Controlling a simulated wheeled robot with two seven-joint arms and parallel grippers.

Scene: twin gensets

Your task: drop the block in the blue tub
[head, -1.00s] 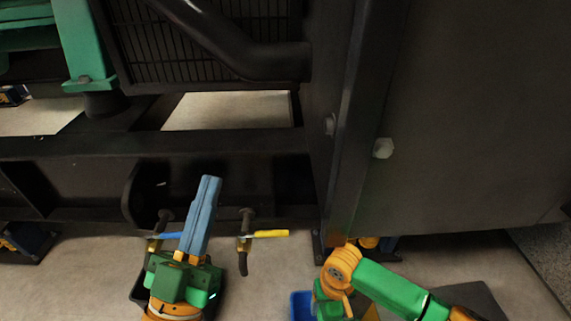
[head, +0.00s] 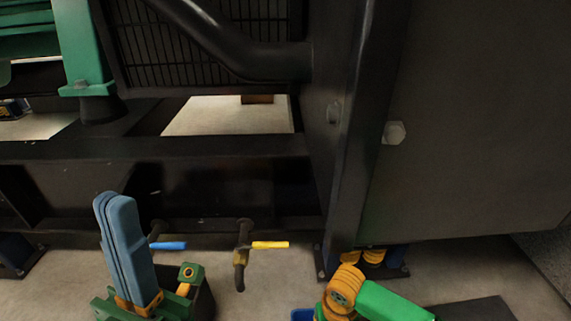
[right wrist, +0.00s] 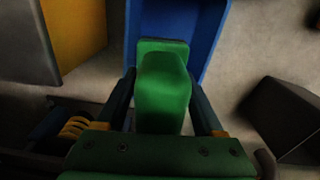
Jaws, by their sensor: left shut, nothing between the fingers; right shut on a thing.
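In the right wrist view, a green block (right wrist: 163,92) sits between the two dark fingers of my right gripper (right wrist: 163,78), which is shut on it. The blue tub (right wrist: 208,30) shows beyond the block, which covers part of it. I cannot tell how high the block is above the tub. In the head view only a sliver of the tub (head: 303,315) shows at the bottom edge, and the right gripper's fingers are hidden. My left gripper (head: 113,202) is shut and empty, its blue-grey fingers pointing up in front of the dark frame.
Two pipe stubs with a blue handle (head: 168,245) and a yellow handle (head: 270,245) stick out from the dark genset frame (head: 220,148). A large dark cabinet (head: 480,120) fills the right. In the right wrist view, a yellow panel (right wrist: 75,35) and a dark box (right wrist: 285,115) flank the tub.

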